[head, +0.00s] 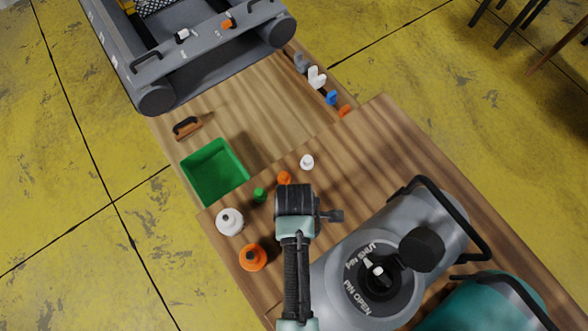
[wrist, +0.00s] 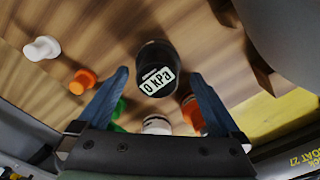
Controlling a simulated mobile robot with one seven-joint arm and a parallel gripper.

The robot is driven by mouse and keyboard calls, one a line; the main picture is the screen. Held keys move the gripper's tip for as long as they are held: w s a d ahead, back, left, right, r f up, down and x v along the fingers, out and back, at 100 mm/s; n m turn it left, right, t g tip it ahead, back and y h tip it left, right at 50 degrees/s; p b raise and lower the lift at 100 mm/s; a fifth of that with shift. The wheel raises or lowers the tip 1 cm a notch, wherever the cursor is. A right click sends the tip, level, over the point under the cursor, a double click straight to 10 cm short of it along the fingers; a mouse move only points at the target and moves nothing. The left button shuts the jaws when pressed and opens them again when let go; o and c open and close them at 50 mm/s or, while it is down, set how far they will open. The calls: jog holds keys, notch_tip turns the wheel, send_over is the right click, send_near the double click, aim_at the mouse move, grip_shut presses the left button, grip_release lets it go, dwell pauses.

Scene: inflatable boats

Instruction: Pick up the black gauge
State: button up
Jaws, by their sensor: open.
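The black gauge (wrist: 153,55) stands out in the wrist view as a dark rounded body with a white label reading "0 kPa". It is on the wooden bench top. My gripper (wrist: 160,76) is open, with its two blue fingers on either side of the gauge's label end in that picture. I see no finger closed on it, and the remaining height gap is hard to judge. In the head view my gripper (head: 295,203) is over the bench, seen from above. My arm hides the gauge there.
Small white (head: 307,162), orange (head: 284,178) and green (head: 259,195) caps stand near my gripper. White (head: 229,221) and orange (head: 252,257) bottles stand left. A grey tube with a valve (head: 440,215) lies right. A green bin (head: 215,172) is farther back.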

jog(key=shift+w+f, duration=0.15)
jog(key=shift+f, duration=2.1)
jog(key=c, duration=1.2)
jog(key=shift+c, duration=0.3)
jog(key=shift+r, duration=0.15)
